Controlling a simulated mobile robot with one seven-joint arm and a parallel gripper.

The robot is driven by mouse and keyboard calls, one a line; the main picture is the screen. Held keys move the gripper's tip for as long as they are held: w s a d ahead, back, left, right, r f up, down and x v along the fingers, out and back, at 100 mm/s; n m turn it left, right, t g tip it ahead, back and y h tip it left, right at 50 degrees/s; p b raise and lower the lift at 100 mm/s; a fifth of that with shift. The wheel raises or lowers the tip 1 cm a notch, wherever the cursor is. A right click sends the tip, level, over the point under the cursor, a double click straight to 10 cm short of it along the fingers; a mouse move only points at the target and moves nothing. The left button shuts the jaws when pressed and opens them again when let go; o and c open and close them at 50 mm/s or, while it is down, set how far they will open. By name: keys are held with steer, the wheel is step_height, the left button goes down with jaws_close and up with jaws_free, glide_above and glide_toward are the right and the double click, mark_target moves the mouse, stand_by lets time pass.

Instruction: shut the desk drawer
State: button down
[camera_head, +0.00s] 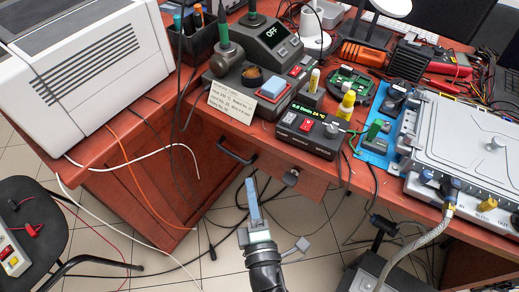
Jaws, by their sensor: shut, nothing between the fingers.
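My gripper (252,186) is shut and empty, pointing up the picture from the bottom middle. I see no clear contact with the wood.
The desk top (352,176) is crowded with electronics, including a soldering station (268,45) and a metal box (465,140). A white printer-like machine (80,65) stands left. Loose cables hang down to the tiled floor. A black chair (40,220) is at left; a braided hose (415,245) is at right.

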mark_target(257, 155)
steer(key=shift+w+d+p, duration=0.2)
steer(key=shift+w+d, duration=0.05)
steer(key=shift+w, duration=1.4)
steer(key=shift+w+d+p, duration=0.15)
steer(key=shift+w+d, duration=0.05)
steer(key=shift+w, duration=1.4)
steer(key=shift+w+d+p, duration=0.2)
steer(key=shift+w+d, duration=0.05)
steer(key=shift+w, duration=1.4)
